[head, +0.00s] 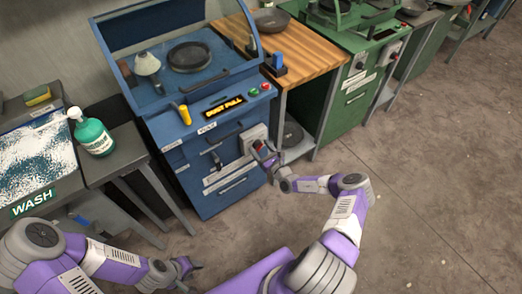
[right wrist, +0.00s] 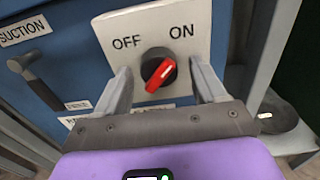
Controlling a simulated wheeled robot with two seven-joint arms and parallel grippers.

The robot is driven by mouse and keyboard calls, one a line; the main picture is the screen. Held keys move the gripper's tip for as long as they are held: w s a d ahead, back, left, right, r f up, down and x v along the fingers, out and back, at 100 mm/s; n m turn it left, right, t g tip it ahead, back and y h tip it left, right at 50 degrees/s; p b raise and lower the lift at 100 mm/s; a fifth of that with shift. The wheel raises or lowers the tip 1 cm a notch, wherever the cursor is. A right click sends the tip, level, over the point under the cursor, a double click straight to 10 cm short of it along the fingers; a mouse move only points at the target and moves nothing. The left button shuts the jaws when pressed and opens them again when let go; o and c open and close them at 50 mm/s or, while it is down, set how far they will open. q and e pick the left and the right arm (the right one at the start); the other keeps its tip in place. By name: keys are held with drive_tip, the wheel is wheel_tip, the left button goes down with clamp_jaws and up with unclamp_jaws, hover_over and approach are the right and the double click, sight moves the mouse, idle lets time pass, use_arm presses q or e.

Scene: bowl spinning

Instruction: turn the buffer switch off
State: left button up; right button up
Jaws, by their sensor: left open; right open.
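The buffer switch is a red knob (right wrist: 160,73) on a black round base, set on a pale plate (right wrist: 190,22) marked OFF at left and ON at right. The knob lies tilted, its upper end with a pale mark leaning right, toward ON. In the head view the plate (head: 253,133) is on the front of the blue machine (head: 225,172). My right gripper (right wrist: 163,82) is open, with one finger on each side of the knob; contact cannot be told. In the head view my right gripper (head: 264,157) is at the plate. My left gripper (head: 190,267) is open and empty, low in front of the machine.
A dark lever (right wrist: 32,75) by a SUCTION label is left of the plate. A wooden-topped bench (head: 300,50) and green machine (head: 350,105) stand to the right. The floor at right is clear.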

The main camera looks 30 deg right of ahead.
drive_tip(key=c, duration=1)
drive_tip(key=n+p, duration=0.4)
drive_tip(key=p, duration=0.1)
drive_tip(key=shift+r, duration=0.2)
drive_tip(key=shift+c, duration=0.2)
drive_tip(key=shift+d+f+n+p, duration=0.1)
drive_tip(key=shift+n+p, duration=1.9)
drive_tip(key=shift+n, duration=1.45)
drive_tip(key=shift+d+n+p, duration=0.1)
drive_tip(key=shift+n+p, duration=1.85)
drive_tip(key=shift+n, duration=1.8)
drive_tip(key=o, duration=1)
